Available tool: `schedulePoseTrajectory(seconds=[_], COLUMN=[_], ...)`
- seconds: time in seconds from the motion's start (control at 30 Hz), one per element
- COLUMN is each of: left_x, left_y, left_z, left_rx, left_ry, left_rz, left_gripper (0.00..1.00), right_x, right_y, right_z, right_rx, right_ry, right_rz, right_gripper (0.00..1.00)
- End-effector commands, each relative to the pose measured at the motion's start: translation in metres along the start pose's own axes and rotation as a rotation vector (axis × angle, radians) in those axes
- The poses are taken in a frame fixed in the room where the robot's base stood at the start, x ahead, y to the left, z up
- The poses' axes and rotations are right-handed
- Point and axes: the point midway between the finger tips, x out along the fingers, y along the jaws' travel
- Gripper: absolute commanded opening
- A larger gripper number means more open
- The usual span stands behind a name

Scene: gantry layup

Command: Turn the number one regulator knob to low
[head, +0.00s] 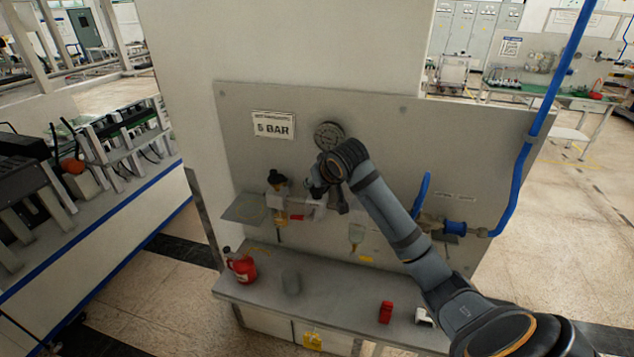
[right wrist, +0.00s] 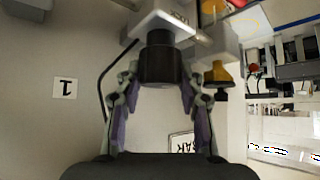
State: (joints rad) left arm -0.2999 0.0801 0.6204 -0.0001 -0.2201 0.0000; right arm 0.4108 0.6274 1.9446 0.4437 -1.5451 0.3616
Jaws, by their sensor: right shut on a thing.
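The black regulator knob (right wrist: 158,62) sits between the two fingers of my right gripper (right wrist: 155,88) in the right wrist view. The fingers are closed against its sides. The knob is joined to a pale regulator body (right wrist: 150,22). A white label with an upside-down 1 (right wrist: 65,88) is on the panel beside it. The knob's turn angle and any low mark cannot be made out. My left gripper is not in view.
A grey panel (head: 430,130) carries a round gauge (head: 328,134), a 5 BAR sign (head: 273,125) and another dark-topped unit (head: 277,178) to the left. Blue hose (head: 520,165) runs at right.

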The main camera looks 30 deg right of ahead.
Motion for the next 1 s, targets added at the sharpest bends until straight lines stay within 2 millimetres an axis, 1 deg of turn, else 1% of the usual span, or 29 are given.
schedulePoseTrajectory(seconds=[0.03, 0.6, 0.8, 1.0], left_x=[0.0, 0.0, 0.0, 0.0], left_y=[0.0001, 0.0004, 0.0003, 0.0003], left_z=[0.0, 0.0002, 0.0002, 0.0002], left_rx=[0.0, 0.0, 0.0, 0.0], left_ry=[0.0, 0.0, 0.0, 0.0], left_rz=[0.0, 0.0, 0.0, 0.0], left_gripper=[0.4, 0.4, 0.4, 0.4], right_x=[0.0, 0.0003, 0.0002, 0.0004], right_y=[0.0029, 0.0012, 0.0003, 0.0], right_z=[0.0003, -0.0007, -0.0008, -0.0004], right_rx=[-0.033, -0.386, -0.471, -0.525], right_ry=[-0.001, 0.0, 0.001, 0.001], right_rz=[-0.024, -0.389, -0.477, -0.53], right_gripper=[0.06, 0.06, 0.06, 0.06])
